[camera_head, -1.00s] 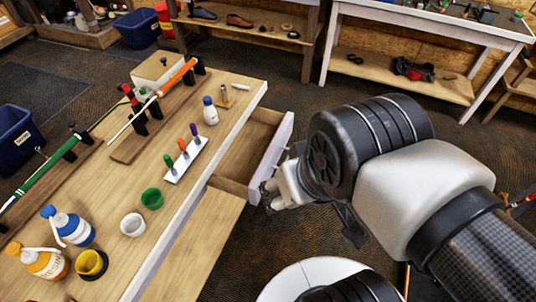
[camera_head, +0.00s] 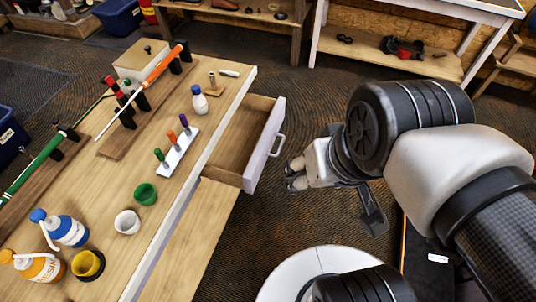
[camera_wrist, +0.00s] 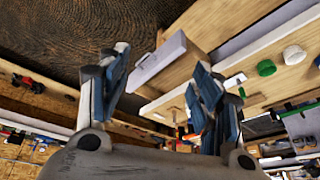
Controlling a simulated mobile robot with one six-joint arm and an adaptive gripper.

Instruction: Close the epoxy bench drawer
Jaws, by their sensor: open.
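The epoxy bench drawer (camera_head: 238,143) is pulled out of the right side of the wooden bench (camera_head: 152,118) and looks empty. Its pale front (camera_head: 265,146) carries a white handle (camera_head: 279,146). My gripper (camera_head: 292,175) is to the right of the drawer front, apart from it, with its fingers pointing left toward it. In the wrist view, my gripper (camera_wrist: 158,88) has its two blue-padded fingers spread with nothing between them. The drawer front (camera_wrist: 158,62) shows beyond and between the fingertips there.
A white round surface (camera_head: 325,275) lies below my gripper. Carpet (camera_head: 300,110) is clear beyond the drawer.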

